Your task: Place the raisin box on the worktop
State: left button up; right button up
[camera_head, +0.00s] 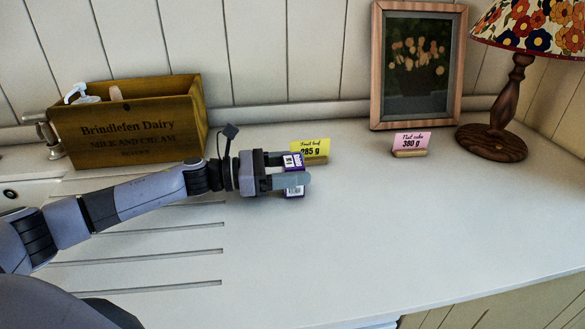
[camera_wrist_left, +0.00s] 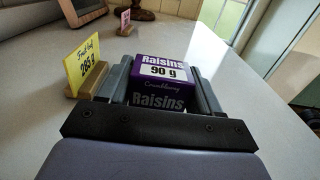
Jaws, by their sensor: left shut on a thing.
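The raisin box (camera_wrist_left: 164,72) is purple with a white 90 g label and sits between the fingers of my left gripper (camera_wrist_left: 160,88) in the left wrist view. My right gripper is not in view.
A yellow Fruit loaf card (camera_head: 313,149) stands close behind the gripper. A pink Nut cake card (camera_head: 411,142), a picture frame (camera_head: 376,65) and a lamp (camera_head: 493,143) stand further right. A wooden dairy crate (camera_head: 130,135) is at back left. The worktop's front and right are clear.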

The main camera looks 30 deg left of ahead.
pick_arm(q)
jog(key=shift+f+b, duration=0.2)
jog(key=shift+b, duration=0.1)
jog(key=o, duration=1.2)
jog(key=shift+r, duration=0.1)
jog(key=shift+r+p, duration=0.2)
jog(key=shift+p, duration=0.15)
jog(key=shift+s+a+f, duration=0.2)
jog(key=shift+a, duration=0.1)
jog(key=b+v, duration=0.3)
jog(key=v, duration=0.7)
jog(key=shift+s+a+r, duration=0.15)
jog(key=shift+s+a, duration=0.3)
